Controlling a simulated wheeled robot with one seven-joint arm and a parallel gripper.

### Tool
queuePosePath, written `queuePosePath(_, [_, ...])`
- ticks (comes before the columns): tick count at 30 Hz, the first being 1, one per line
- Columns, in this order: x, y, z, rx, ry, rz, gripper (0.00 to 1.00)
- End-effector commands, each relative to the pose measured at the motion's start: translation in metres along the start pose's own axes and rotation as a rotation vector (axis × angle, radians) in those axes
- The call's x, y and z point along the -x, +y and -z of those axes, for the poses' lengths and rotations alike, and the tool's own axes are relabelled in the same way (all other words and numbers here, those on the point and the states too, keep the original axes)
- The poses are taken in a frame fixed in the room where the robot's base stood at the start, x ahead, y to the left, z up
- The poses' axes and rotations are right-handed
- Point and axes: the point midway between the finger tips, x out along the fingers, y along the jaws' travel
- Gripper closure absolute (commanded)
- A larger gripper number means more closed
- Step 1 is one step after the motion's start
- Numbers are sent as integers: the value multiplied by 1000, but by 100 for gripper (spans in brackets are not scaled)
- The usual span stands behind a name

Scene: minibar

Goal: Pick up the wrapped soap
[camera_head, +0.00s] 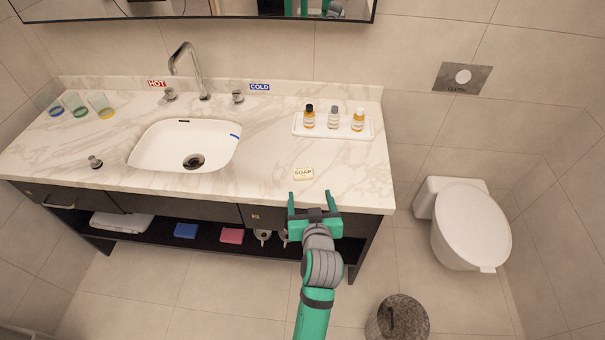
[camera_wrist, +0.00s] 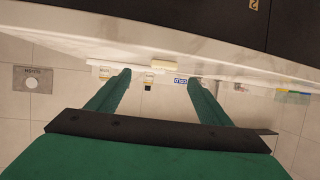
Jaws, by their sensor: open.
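The wrapped soap (camera_head: 304,174) is a small cream block marked SOAP. It lies flat on the marble counter near its front edge, in front of the white tray. My gripper (camera_head: 311,198) is open and empty at the counter's front edge, with the soap just beyond its fingertips and slightly to the left. In the upside-down wrist view, my gripper's two green fingers (camera_wrist: 159,77) are spread apart. A pale block that looks like the soap (camera_wrist: 161,65) shows between them, apart from both.
A white tray (camera_head: 346,134) with three small bottles stands behind the soap. The sink (camera_head: 150,150) and its faucet (camera_head: 183,60) are to the left, with several glasses (camera_head: 75,104) farther left. A toilet (camera_head: 470,230) and a bin (camera_head: 398,320) are at right. Counter around the soap is clear.

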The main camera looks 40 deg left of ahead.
Motion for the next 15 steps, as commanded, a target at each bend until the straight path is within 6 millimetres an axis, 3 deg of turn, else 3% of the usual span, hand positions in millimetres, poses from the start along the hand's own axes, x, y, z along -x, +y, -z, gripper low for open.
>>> queuePosePath(4, [-8,-8,14,23,-6,29,27])
queuePosePath(15, [-55,-11,15,27,-8,34,27])
